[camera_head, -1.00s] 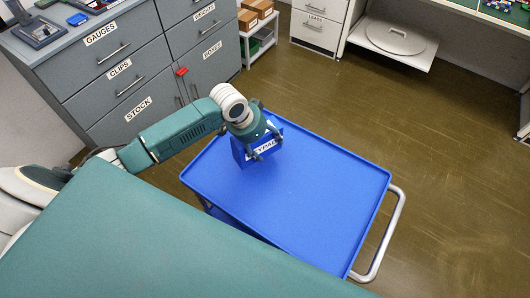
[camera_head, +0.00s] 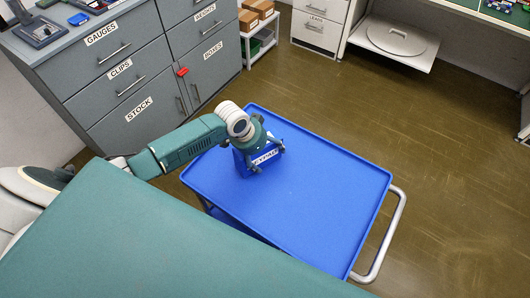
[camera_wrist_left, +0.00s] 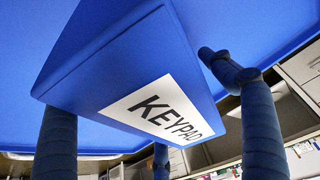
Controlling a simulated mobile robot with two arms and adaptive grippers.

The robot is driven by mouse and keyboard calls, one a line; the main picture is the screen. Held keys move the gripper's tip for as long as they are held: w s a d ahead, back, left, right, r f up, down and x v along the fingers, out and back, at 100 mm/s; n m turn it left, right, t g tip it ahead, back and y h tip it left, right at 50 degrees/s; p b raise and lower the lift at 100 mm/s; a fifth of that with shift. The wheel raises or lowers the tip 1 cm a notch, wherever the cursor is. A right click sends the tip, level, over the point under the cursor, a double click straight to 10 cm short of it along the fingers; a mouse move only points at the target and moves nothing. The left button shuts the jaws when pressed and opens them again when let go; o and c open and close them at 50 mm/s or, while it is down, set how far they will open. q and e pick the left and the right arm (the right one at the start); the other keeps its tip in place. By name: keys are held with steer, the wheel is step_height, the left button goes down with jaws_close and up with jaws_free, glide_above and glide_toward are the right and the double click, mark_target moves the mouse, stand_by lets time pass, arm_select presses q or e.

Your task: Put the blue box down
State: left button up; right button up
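The blue box (camera_head: 243,164), with a white KEYPAD label, is at the far left part of the blue cart tray (camera_head: 290,215). My left gripper (camera_head: 270,160) is around the box, with its fingers closed in about it. In the left wrist view the box (camera_wrist_left: 110,65) fills the middle, tilted, with its label facing the lower right. One dark blue finger is at the left, partly hidden by the box, and another is at the right. The box is low over the tray; whether its underside touches is hidden. My right gripper is not in view.
The cart handle (camera_head: 391,235) is at the right. Grey labelled drawers (camera_head: 130,75) stand behind the cart, with a shelf of brown boxes (camera_head: 256,9) beside them. The tray's middle and right are clear. A green surface (camera_head: 140,240) fills the lower left.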

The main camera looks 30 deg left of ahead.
arm_select(q)
steer(key=v, duration=1.2)
steer(key=shift+s+r+p, duration=0.1)
steer(key=shift+r+p, duration=0.05)
steer(key=shift+p, duration=0.2)
